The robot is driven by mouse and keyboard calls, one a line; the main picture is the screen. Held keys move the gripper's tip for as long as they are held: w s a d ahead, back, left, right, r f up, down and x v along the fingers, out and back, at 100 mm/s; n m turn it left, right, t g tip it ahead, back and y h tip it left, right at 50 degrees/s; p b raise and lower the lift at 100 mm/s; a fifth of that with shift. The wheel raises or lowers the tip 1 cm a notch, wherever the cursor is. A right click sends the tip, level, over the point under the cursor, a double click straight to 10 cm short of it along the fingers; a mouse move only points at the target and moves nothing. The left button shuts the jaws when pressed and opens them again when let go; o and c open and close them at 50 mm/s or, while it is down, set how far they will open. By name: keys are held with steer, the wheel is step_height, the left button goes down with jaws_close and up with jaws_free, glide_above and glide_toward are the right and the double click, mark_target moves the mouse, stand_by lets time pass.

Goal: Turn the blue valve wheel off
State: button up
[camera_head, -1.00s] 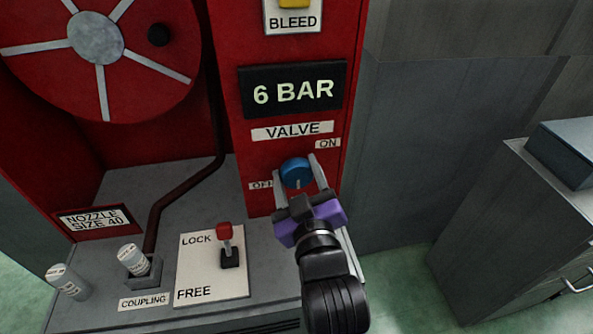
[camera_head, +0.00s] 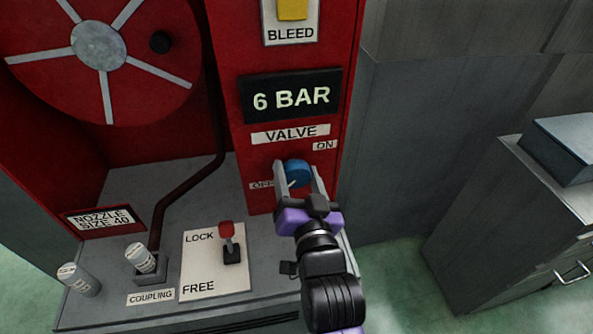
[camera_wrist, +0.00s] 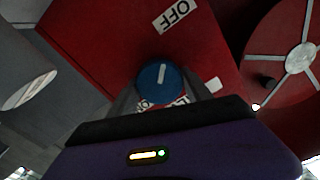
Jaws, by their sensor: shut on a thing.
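The blue valve wheel (camera_head: 298,172) is a round knob on the red panel, below the VALVE label (camera_head: 290,134). The ON label (camera_head: 325,145) is at its upper right and the OFF label (camera_head: 261,184) at its lower left. My gripper (camera_head: 296,176) is shut on the wheel, one finger on each side. In the wrist view the wheel (camera_wrist: 160,82) sits between the fingers, and its white pointer mark points up towards the OFF label (camera_wrist: 174,16). In the head view the mark shows at the wheel's lower left.
The display (camera_head: 291,96) reads 6 BAR. A yellow BLEED control (camera_head: 292,8) is above. A red-topped LOCK/FREE lever (camera_head: 228,242) and coupling (camera_head: 145,263) stand on the grey ledge at left. A red hose reel (camera_head: 98,45) is upper left. A grey cabinet (camera_head: 510,230) stands right.

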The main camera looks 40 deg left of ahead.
steer(key=shift+f+m, duration=0.15)
steer(key=shift+m, duration=0.35)
steer(key=o, duration=1.4)
steer(key=shift+c, duration=0.2)
steer(key=b+v, duration=0.1)
steer(key=v, duration=0.6)
steer(key=shift+s+d+b, duration=0.2)
steer(key=shift+d+b, duration=0.15)
steer(key=shift+b, duration=0.05)
